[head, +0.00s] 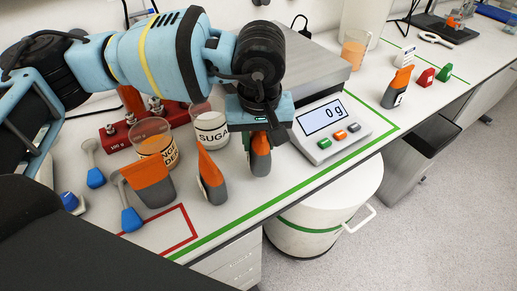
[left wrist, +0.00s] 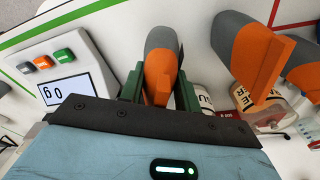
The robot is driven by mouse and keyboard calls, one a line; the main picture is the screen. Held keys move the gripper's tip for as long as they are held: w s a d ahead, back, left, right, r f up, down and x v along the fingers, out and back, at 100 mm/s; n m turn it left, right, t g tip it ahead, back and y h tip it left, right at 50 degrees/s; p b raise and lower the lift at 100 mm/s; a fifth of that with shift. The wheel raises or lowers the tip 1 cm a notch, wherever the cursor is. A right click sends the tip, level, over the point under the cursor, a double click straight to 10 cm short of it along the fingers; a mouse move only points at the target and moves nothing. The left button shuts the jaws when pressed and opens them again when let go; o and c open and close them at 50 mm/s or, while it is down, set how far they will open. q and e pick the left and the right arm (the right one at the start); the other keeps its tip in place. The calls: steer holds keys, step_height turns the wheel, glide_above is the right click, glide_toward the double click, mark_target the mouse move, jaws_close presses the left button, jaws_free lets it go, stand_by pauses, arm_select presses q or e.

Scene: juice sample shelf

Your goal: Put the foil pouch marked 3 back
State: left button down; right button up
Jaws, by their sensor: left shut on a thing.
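My left gripper (head: 258,136) is shut on an orange and grey foil pouch (head: 261,163), just left of the scale's display. In the left wrist view this pouch (left wrist: 162,45) is between the green fingers (left wrist: 158,84). Its number does not show, and I cannot tell whether its base touches the bench. A second similar pouch (head: 212,178) stands just left of it, and a third pouch (head: 150,183) is further left by the red outline. Another pouch (head: 397,88) stands right of the scale. I cannot read a 3 on any of them. My right gripper is not in view.
The scale (head: 332,125) reads 0 g. Blue-ended scoops (head: 131,219) lie at left. A red outline (head: 186,222) and green line (head: 230,229) mark the bench. A white bin (head: 322,215) stands below.

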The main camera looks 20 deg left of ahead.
mark_target(258, 151)
arm_select(q)
steer(key=shift+f, duration=1.7)
steer(key=shift+f, duration=0.1)
steer(key=shift+f, duration=0.15)
steer(key=c, duration=1)
jaws_free()
steer(key=r, duration=0.4)
steer(key=s+r, duration=0.1)
steer(key=r, duration=0.7)
steer(key=shift+s+d+r, duration=0.15)
steer(key=shift+d+r, duration=0.05)
steer(key=shift+d, duration=0.1)
